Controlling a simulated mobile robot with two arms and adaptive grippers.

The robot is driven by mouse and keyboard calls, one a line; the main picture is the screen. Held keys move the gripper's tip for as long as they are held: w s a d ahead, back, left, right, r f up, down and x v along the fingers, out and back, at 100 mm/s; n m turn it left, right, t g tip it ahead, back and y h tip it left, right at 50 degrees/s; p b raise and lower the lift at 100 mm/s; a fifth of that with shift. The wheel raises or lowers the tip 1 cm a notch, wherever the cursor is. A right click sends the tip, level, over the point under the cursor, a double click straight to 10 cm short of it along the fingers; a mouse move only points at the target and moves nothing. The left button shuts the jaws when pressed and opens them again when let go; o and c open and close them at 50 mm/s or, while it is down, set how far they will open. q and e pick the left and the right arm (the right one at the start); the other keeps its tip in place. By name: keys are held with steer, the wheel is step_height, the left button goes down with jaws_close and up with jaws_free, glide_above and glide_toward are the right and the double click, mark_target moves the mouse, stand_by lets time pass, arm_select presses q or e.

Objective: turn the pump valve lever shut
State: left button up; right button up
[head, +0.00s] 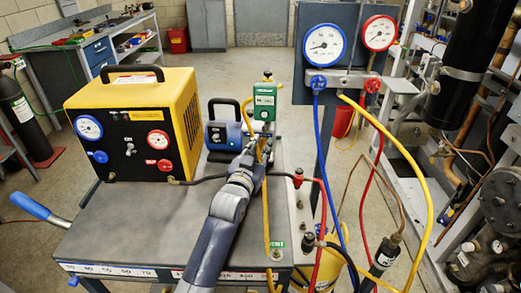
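A blue pump (222,136) with a black carry handle stands on the cart top near the middle of the head view. I cannot make out its valve lever; my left gripper and a green gauge block stand in front of that area. My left gripper (259,150) is at the pump's right side, just below the green block (264,102). Its fingers are small and seen from behind, so I cannot tell whether they are open or shut, or touching anything. My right gripper is not in view.
A yellow and black recovery unit (135,125) stands left on the cart (125,235). A gauge manifold (342,80) with blue, red and yellow hoses hangs at right. A black hose (205,181) crosses the cart behind my arm. Pipework fills the far right.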

mark_target(249, 130)
arm_select(q)
jaws_close()
steer(key=shift+a+r+m+p, duration=0.15)
steer(key=shift+m+p, duration=0.25)
steer(key=shift+p, duration=0.2)
steer(key=a+m+p, duration=0.1)
steer(key=m+p, duration=0.1)
steer(key=p, duration=0.1)
steer(key=a+r+m+y+p, duration=0.1)
steer(key=m+p, duration=0.2)
steer(key=a+r+m+g+p, duration=0.1)
steer(key=m+p, duration=0.1)
steer(key=p, duration=0.1)
steer(key=shift+w+r+m+y, duration=0.2)
steer(key=shift+m+y, duration=0.1)
steer(key=m+p, duration=0.1)
steer(key=r+m+p, duration=0.1)
steer(key=shift+a+r+m+g+y+p, duration=0.1)
steer(key=shift+a+m+g+y+p, duration=0.2)
steer(key=shift+a+m+p, duration=0.1)
steer(key=shift+a+r+m+y+p, duration=0.1)
steer(key=shift+r+m+y+p, duration=0.4)
steer(key=shift+m+p, duration=0.55)
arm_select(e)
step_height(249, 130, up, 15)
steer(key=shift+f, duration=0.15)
arm_select(q)
steer(key=shift+m, duration=0.25)
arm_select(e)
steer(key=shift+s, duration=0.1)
